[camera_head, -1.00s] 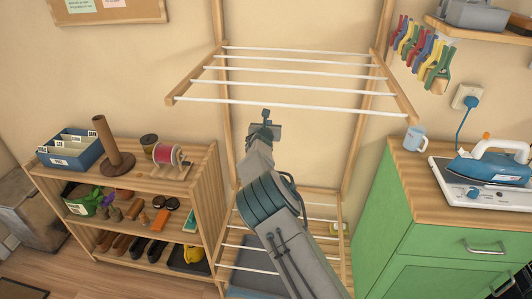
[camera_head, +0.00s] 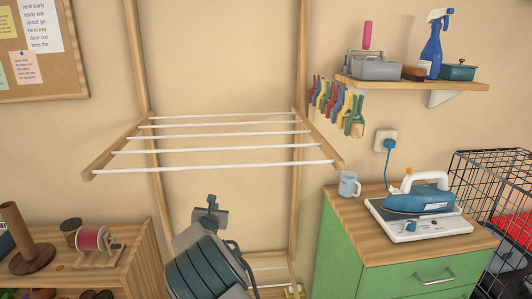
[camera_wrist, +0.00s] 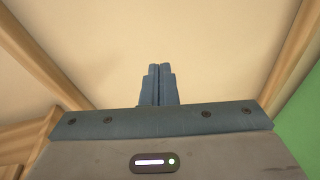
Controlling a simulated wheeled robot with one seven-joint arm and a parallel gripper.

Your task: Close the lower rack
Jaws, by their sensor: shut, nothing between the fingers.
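The drying rack's wooden upright (camera_head: 298,215) stands against the wall. Its upper rack (camera_head: 215,169), with white rods between wooden side arms, is folded out level. The lower rack is not clearly seen in the head view; my arm and the bottom edge of the picture hide that area. A wooden crossbar (camera_head: 267,260) shows low between the uprights. My gripper (camera_head: 210,203) is below the upper rack's front rod in the picture, between the uprights. In the wrist view my gripper's fingers (camera_wrist: 158,85) are together and empty, facing bare wall, with a wooden upright on each side.
A wooden shelf unit (camera_head: 135,260) with a thread spool (camera_head: 91,238) stands left. A green cabinet (camera_head: 345,262) with a mug (camera_head: 349,185) and iron (camera_head: 420,198) stands right. Clothespins (camera_head: 337,105) hang beside the upper rack.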

